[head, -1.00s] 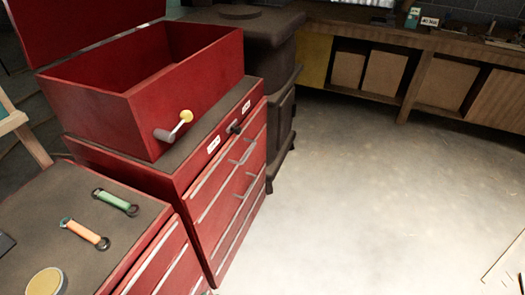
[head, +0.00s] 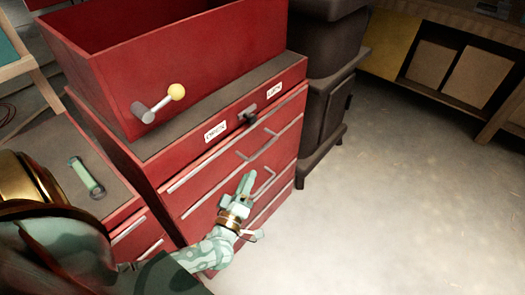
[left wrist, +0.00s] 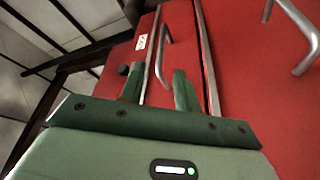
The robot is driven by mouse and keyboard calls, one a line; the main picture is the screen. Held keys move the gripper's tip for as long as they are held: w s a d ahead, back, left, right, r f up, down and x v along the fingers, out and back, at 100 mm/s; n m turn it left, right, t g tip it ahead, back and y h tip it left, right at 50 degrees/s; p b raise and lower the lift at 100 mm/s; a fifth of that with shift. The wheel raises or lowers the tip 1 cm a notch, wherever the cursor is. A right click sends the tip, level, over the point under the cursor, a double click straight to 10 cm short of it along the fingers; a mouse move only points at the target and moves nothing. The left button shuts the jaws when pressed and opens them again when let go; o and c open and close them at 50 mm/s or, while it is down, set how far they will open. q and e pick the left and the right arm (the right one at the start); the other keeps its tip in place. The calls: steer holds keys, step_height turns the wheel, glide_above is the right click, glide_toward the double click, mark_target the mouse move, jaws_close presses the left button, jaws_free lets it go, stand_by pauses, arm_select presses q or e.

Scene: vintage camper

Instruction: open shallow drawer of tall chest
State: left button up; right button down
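The tall chest (head: 150,165) is red, with a dark top edge and several stacked drawers that all look shut. The shallow drawer (head: 225,165) near its top has a bar handle (head: 258,146); another bar handle (head: 266,186) sits lower. My left gripper (head: 246,182) is in front of the drawer fronts, pointing at them, near the lower handle. In the left wrist view its two green fingers (left wrist: 158,88) are apart and empty. Beyond them is a bar handle (left wrist: 163,55), and a second handle (left wrist: 298,35) is at upper right. My right gripper is not in view.
An open red box with a crank (head: 160,102) tops the chest. White labels (head: 215,131) and a black knob (head: 250,119) sit on the upper strip. A dark stove (head: 325,90) stands right of the chest. A lower red cabinet with a green tool (head: 86,177) is at left. The floor at right is clear.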

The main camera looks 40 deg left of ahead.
mark_target(260, 151)
arm_select(q)
steer(key=b+x, duration=0.1)
steer(key=x, duration=0.9)
steer(key=shift+w, duration=0.15)
jaws_close()
